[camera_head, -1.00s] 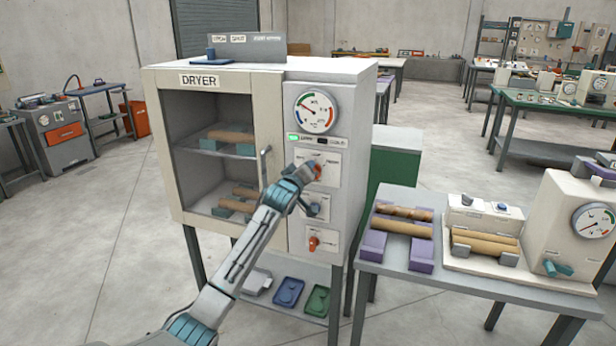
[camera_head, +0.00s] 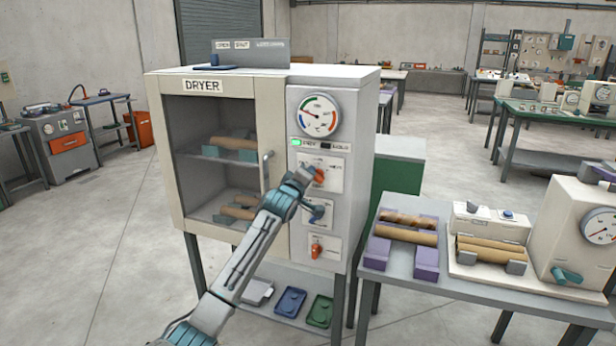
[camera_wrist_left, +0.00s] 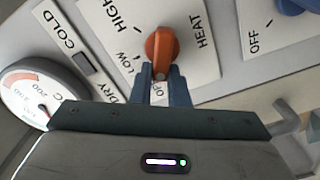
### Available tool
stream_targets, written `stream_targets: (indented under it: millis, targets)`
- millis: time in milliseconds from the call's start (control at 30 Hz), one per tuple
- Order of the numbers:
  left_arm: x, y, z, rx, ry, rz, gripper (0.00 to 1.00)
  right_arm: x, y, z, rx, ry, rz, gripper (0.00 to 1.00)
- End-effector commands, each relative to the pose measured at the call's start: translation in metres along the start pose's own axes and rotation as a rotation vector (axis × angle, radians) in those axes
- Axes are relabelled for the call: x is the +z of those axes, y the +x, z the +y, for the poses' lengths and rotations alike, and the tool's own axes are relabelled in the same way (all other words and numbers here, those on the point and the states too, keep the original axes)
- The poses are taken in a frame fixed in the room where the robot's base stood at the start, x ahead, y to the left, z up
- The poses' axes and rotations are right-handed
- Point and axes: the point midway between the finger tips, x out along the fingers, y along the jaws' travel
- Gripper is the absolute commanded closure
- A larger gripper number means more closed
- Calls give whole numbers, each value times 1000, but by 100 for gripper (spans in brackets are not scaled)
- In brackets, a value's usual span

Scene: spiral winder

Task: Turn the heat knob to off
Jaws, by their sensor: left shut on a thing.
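The dryer (camera_head: 330,88) is a cream cabinet with a glass door and a control panel on its right side. The orange heat knob (camera_wrist_left: 161,48) is on the upper label plate, with HIGH, LOW and OFF marks around it. My left gripper (camera_wrist_left: 163,75) is shut on the heat knob, its blue fingers on either side of the knob's end. The knob's end between the fingers lies close to the OFF mark. In the head view, the knob (camera_head: 319,174) shows just past my left gripper (camera_head: 308,176). My right gripper is not in view.
A blue knob (camera_head: 317,213) and a lower orange knob (camera_head: 316,251) sit below on the panel. The door handle (camera_head: 266,172) is close to my left arm. A dial gauge (camera_head: 319,116) is above. A table (camera_head: 440,282) with wooden rolls stands at right.

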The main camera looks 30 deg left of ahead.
Motion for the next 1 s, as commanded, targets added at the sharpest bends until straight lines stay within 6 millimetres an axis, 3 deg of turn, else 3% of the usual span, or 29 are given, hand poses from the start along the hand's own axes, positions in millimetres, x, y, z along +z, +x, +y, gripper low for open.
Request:
stream_targets:
  millis: [100,133,200,233,633,1000]
  targets:
    - [0,0,0,-1,-1,-1,100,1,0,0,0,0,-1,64]
    - [0,0,0,-1,-1,-1,80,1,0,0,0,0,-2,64]
    - [0,0,0,-1,-1,-1,66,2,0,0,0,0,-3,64]
    - [0,0,0,-1,-1,-1,64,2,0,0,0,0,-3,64]
    - [1,-8,-2,0,2,0,64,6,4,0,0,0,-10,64]
    - [1,-71,-4,0,6,-1,64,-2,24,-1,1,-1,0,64]
